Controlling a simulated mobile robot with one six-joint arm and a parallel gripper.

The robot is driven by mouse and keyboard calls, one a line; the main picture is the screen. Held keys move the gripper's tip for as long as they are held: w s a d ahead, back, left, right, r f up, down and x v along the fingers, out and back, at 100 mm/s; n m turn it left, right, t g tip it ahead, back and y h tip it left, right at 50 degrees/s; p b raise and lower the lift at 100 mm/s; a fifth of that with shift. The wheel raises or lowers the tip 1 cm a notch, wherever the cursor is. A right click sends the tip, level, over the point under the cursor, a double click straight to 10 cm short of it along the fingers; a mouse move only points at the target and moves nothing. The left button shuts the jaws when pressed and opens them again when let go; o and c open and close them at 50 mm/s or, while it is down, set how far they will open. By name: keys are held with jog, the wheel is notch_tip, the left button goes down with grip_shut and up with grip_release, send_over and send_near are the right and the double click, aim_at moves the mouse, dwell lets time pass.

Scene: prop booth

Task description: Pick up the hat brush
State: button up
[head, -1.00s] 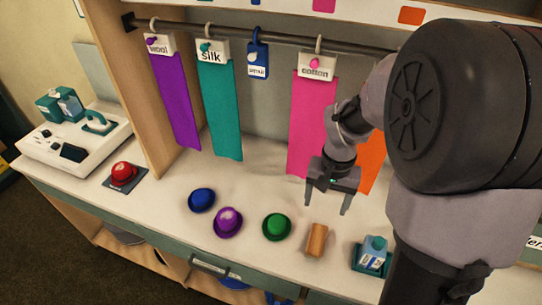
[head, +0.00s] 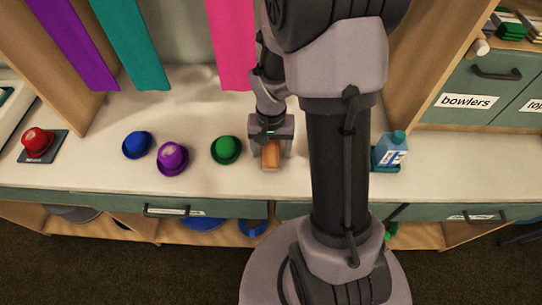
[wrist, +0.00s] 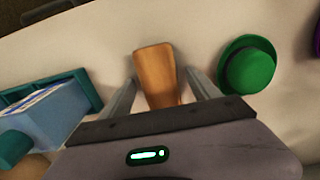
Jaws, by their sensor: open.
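The hat brush, a brown wooden block-like thing (head: 271,156), lies on the white counter between the green hat and the blue carton. In the wrist view the brush (wrist: 156,72) sits between the two fingers, its near end hidden by my gripper body. My gripper (head: 270,150) is open and lowered over the brush, one finger on each side.
A green hat (head: 226,149) stands close left of my gripper, then a purple hat (head: 172,158), a blue hat (head: 137,145) and a red hat (head: 37,141) on a dark pad. A blue carton (head: 390,150) in a teal tray is to the right. Coloured cloths hang behind.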

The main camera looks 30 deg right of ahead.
jog(key=shift+r, duration=0.1)
jog(key=shift+c, duration=0.4)
jog(key=c, duration=1.5)
jog(key=shift+o, duration=0.2)
jog(key=shift+r, duration=0.1)
